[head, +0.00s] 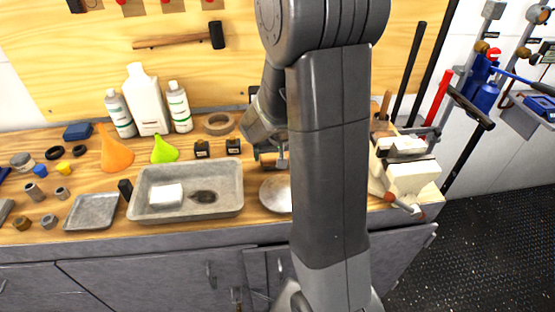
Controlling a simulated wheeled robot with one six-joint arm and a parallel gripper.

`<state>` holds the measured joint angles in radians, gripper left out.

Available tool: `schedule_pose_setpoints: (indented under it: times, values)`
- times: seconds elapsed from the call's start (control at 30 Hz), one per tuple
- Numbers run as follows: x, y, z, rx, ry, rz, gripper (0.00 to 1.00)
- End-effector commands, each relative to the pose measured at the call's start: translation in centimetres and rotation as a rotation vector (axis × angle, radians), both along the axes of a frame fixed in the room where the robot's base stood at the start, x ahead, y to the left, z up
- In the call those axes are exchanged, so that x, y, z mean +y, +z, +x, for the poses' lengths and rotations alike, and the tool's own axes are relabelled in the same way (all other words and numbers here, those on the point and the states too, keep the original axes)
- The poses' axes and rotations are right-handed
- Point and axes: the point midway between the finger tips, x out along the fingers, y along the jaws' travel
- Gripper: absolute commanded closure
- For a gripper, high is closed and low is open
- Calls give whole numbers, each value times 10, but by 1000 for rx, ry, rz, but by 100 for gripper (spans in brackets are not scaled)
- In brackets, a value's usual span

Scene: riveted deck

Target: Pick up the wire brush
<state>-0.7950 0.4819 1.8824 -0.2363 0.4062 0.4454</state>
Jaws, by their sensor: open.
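I cannot make out a wire brush for certain. A dark oval thing (203,197) lies in the grey metal tray (150,212) on the bench, and its kind is too small to tell. An upright wooden handle (385,101) shows just right of my arm, with its lower part hidden. My gripper (272,163) hangs low over the bench, left of my forearm and above a round metal dish (275,194). It is open, with nothing seen between its fingers. My arm hides the middle of the bench.
A white block (166,195) lies in the tray. White bottles (147,103), an orange funnel (115,150), a green funnel (164,149) and a tape roll (219,124) stand behind it. A cream vise (411,175) is at the bench's right end. A hammer (180,41) hangs above.

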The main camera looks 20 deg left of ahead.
Motion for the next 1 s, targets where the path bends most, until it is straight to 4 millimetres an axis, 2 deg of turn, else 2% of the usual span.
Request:
schedule_pose_setpoints:
  times: [0.2, 0.47, 0.6, 0.63, 0.87, 1.0]
  values:
    - [3, -17, 6, 0, 1, 0, 0]
    - [4, -18, 6, -1, 0, 1, 0]
    - [4, -18, 6, -1, 1, 0, 28]
    - [4, -18, 6, -1, 1, 0, 29]
    - [4, -16, 6, -2, 1, 1, 29]
    - [4, -4, 7, -4, 0, 3, 29]
